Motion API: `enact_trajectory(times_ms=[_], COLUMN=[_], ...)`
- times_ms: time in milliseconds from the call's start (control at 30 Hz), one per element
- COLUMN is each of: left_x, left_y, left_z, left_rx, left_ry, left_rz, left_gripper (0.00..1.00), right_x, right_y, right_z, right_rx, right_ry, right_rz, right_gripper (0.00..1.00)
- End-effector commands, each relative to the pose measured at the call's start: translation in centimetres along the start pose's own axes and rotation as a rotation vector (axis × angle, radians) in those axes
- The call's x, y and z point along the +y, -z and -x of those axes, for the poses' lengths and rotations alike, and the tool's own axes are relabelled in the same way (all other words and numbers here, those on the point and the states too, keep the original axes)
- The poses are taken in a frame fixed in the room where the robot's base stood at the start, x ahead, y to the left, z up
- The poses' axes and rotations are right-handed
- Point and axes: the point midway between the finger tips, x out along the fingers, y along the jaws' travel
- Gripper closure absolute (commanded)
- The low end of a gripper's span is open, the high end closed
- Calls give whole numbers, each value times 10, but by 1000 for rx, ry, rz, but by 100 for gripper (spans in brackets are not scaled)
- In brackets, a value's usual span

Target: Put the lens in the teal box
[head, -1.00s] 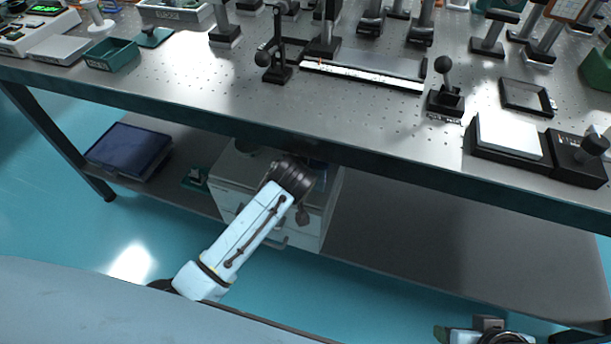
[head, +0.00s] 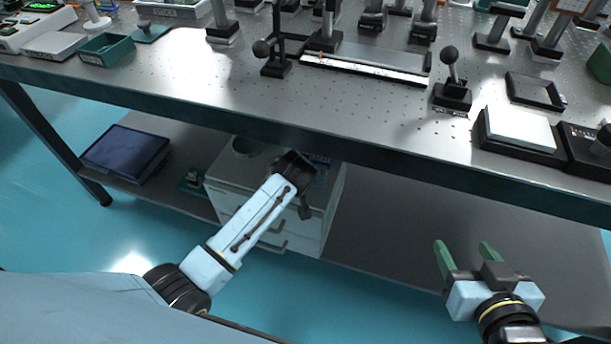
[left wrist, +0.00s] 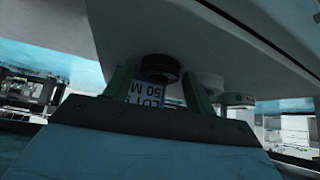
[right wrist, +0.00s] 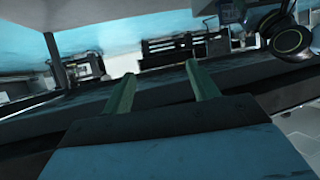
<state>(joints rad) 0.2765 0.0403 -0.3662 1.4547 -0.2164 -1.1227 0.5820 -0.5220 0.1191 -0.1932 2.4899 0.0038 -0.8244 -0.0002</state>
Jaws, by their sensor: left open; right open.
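An open teal box (head: 107,49) stands near the left front edge of the table. I cannot pick out the lens with certainty. In the left wrist view a dark round piece (left wrist: 160,68) and a blue-and-white printed label (left wrist: 146,92) show between the fingers. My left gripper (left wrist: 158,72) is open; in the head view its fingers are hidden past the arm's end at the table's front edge. My right gripper (head: 464,248) is open and empty, in front of the table and below its top. Its two green fingers also show in the right wrist view (right wrist: 160,80).
The optical table (head: 370,120) has a bare strip along its front. Posts and mounts stand behind, and a white-topped block (head: 520,130) sits at right.

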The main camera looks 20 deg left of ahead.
Motion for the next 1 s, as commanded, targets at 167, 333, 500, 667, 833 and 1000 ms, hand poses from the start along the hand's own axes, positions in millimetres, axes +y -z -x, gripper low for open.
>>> enact_trajectory(times_ms=[167,333,500,667,833,1000], left_x=[0,0,0,0,0,0], left_y=[0,0,1,1,1,4], left_z=[0,0,0,0,1,5], left_rx=[1,0,1,1,1,1], left_ry=[0,0,0,0,0,0], left_rz=[0,0,0,0,1,1], left_gripper=[45,59,81,82,82,82], right_x=[0,0,0,0,0,3], right_y=[1,1,1,1,0,-15], right_z=[0,0,0,0,0,4], right_rx=[6,5,4,3,-6,-91], right_ry=[1,0,0,0,-1,-7], right_rz=[0,0,0,0,0,-1], right_gripper=[41,41,41,41,41,41])
